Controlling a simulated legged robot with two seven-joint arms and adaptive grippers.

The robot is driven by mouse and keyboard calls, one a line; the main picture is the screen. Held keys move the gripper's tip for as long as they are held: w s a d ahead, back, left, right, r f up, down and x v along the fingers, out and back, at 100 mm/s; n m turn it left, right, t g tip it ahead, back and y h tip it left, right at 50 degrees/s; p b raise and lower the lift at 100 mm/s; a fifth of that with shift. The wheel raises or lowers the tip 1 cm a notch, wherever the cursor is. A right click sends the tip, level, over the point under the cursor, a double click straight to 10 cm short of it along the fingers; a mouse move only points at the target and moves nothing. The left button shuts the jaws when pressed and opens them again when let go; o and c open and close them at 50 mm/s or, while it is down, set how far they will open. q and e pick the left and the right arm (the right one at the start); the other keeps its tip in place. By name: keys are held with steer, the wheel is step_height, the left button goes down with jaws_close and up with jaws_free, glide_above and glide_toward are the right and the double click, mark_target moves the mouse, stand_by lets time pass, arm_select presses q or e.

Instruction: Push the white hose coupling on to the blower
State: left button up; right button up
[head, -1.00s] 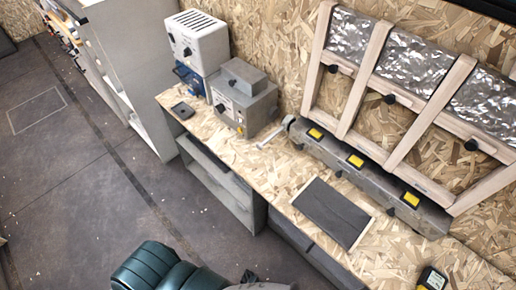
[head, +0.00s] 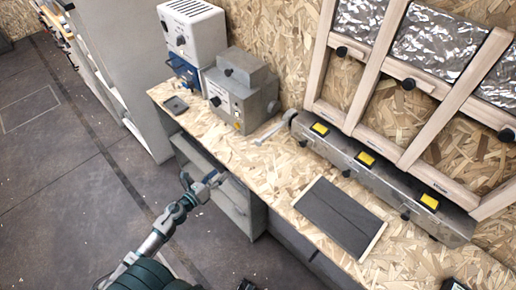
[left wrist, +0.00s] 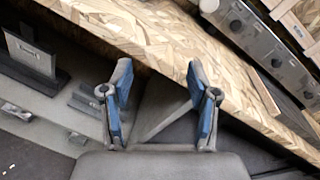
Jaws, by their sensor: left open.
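A small pale rod-like piece (head: 268,133) lies on the wooden bench top, between the grey box machine (head: 240,95) and the long grey housing. It may be the white hose coupling; it is too small to be sure. I cannot tell for certain which unit is the blower. My left gripper (head: 203,180) is open and empty, in front of the bench's front edge and left of the pale piece, well apart from it. In the left wrist view its two blue-padded fingers (left wrist: 160,80) are spread, with the bench edge beyond them. My right gripper is not in view.
The bench top (head: 285,170) carries a white box unit (head: 192,35), a long grey housing (head: 375,175) with yellow-faced devices, and a dark flat panel (head: 338,212). Wooden frames with foil stand behind. Shelves (left wrist: 40,115) lie under the bench. The floor at left is clear.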

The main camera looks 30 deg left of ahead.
mark_target(256, 144)
arm_select(q)
steer(key=d+r+m+h, duration=0.2)
steer(key=d+r+m, duration=0.2)
steer(key=r+m, duration=0.2)
steer(key=shift+n+t, duration=0.3)
steer(key=p+x, duration=0.2)
steer(key=x, duration=1.4)
steer(key=shift+w+r, duration=0.1)
steer(key=shift+w, duration=0.15)
steer(key=shift+w+d, duration=0.15)
steer(key=shift+w, duration=0.25)
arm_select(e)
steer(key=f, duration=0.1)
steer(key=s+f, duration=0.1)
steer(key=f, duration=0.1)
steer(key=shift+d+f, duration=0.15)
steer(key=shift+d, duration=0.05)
arm_select(q)
jaws_close()
